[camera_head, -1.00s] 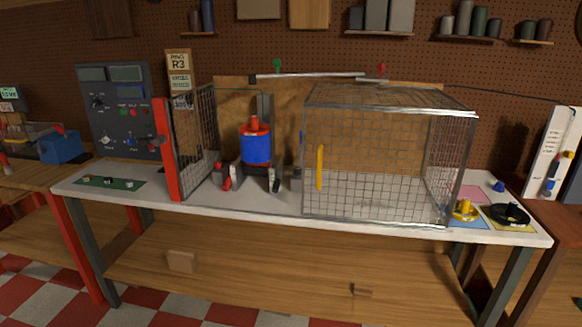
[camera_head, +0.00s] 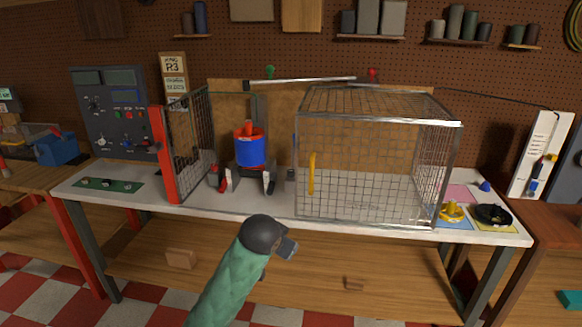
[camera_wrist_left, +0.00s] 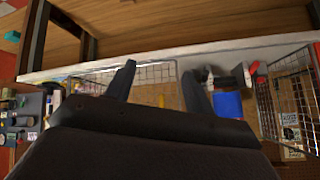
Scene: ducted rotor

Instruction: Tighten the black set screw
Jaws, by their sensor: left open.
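A blue cylinder with a red top (camera_head: 250,150) stands upright on a stand between the cage parts. It also shows in the left wrist view (camera_wrist_left: 228,105). Small dark and red parts (camera_head: 270,184) sit around its foot. I cannot make out which part, if any, is the black set screw. My left gripper (camera_head: 288,248) is in front of the bench, below and apart from the cylinder. In the left wrist view its two fingers (camera_wrist_left: 157,85) are spread with nothing between them. My right gripper is not in view.
A wire cage (camera_head: 375,165) with a yellow handle (camera_head: 312,173) stands right of the cylinder, and a red-edged mesh panel (camera_head: 168,155) left. A green mat (camera_head: 100,184) holds small parts. Yellow (camera_head: 452,211) and black (camera_head: 493,214) parts lie at the right end.

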